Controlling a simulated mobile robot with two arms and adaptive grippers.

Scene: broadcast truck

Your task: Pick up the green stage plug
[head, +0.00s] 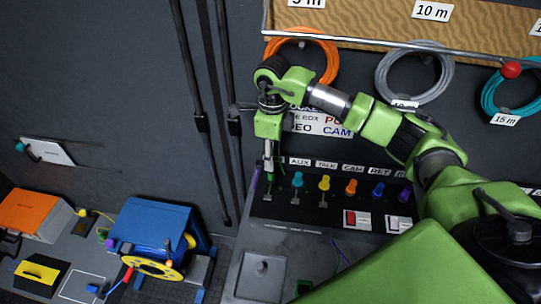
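A dark panel (330,211) carries a row of coloured plugs under white labels. My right gripper (268,164) points down at the left end of this row, left of the teal plug (297,180). A narrow green piece shows at its fingertips. I cannot tell whether this is the green stage plug or part of the gripper, as the fingers cover that spot. Whether the fingers are open or shut is too small to see. My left gripper is not in view.
Yellow (323,183), orange (350,187), blue (377,190) and purple (404,193) plugs stand to the right in the row. Coiled orange (333,62), grey (383,75) and teal (488,98) cables hang above. A blue cable reel (160,228) stands lower left.

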